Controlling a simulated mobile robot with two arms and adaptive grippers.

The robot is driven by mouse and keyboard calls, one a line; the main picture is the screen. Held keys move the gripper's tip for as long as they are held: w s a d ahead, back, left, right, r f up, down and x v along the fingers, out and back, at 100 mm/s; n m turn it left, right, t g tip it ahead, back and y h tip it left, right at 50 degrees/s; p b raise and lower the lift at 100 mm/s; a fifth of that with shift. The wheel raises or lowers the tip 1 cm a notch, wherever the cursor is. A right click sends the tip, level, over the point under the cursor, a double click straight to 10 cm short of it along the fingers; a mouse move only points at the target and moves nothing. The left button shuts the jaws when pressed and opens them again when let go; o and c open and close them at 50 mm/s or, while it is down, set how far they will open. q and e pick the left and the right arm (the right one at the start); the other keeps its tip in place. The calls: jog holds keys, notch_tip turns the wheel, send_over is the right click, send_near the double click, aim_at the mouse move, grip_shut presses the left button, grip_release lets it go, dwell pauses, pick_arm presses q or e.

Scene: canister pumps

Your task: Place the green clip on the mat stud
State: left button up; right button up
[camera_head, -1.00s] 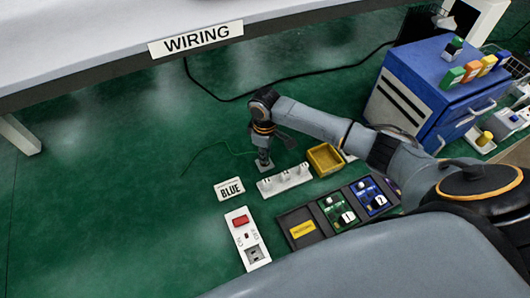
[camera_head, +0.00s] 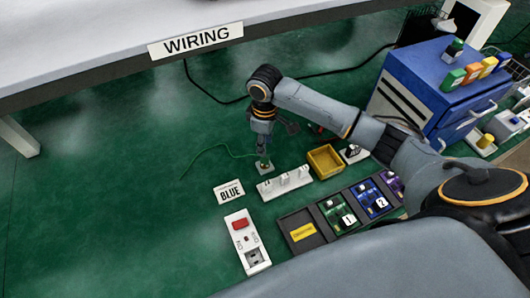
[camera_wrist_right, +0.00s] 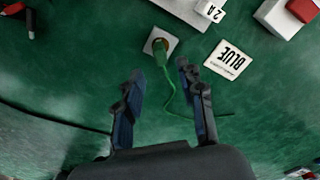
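The green clip (camera_head: 265,161) stands on the small white square plate (camera_head: 264,172) of the mat stud, on the green floor. In the right wrist view the clip (camera_wrist_right: 161,52) sits over the round stud at the middle of the plate (camera_wrist_right: 173,41), with its green wire trailing away. My right gripper (camera_head: 262,146) is above the clip. In the wrist view its two fingers (camera_wrist_right: 160,69) are spread apart, with nothing between them, and the clip lies just beyond the fingertips. The stud itself is mostly hidden by the clip. My left gripper is out of view.
A white hook rack (camera_head: 284,184) stands close in front of the plate, with a yellow bin (camera_head: 325,161) to its right. Floor to the left is clear.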

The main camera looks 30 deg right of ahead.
jog(key=shift+r, duration=2.6)
